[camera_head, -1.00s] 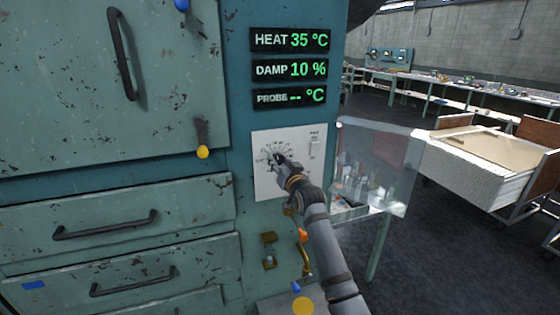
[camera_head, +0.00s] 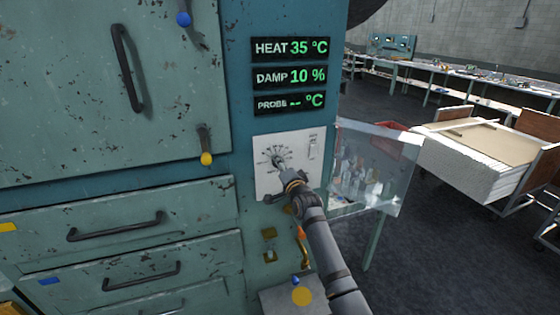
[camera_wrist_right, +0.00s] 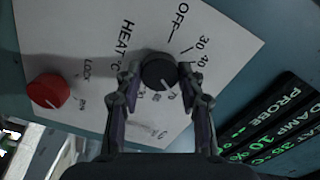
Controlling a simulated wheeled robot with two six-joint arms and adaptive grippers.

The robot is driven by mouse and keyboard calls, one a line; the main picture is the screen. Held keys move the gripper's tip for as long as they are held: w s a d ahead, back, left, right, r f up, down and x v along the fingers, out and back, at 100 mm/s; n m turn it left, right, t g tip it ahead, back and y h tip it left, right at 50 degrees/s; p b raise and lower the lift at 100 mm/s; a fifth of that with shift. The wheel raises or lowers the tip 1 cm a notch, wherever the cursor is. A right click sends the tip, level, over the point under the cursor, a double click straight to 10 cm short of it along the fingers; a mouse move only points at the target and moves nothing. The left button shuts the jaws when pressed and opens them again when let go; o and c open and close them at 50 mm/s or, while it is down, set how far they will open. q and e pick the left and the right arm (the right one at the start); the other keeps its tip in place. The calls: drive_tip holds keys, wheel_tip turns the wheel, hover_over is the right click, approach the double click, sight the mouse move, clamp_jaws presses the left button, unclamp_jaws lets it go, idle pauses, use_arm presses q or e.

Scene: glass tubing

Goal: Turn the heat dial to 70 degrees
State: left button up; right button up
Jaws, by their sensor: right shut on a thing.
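The heat dial is a round black knob (camera_wrist_right: 160,72) on a white panel (camera_wrist_right: 75,25), with printed marks OFF, 30 and 40 around it. In the head view the dial (camera_head: 278,161) sits on the same white panel (camera_head: 262,186), on the front of a teal cabinet. The heat display (camera_head: 291,48) reads 35 °C. My right gripper (camera_wrist_right: 161,80) is shut on the dial, one finger on each side. It also shows in the head view (camera_head: 284,171), with my arm coming from below right. My left gripper is out of view.
A red knob (camera_wrist_right: 48,91) is on the same panel, near the word LOCK. Displays for damp (camera_head: 291,76), at 10 %, and probe (camera_head: 290,103) hang above. A clear panel (camera_head: 377,165) stands right of the dial panel. Brass fittings (camera_head: 269,245) are below.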

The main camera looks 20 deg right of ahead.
drive_tip(key=shift+m+p, duration=0.7)
drive_tip(key=shift+m, duration=0.4)
drive_tip(key=o, duration=1.2)
drive_tip(key=s, duration=1.2)
drive_tip(key=shift+d, duration=0.25)
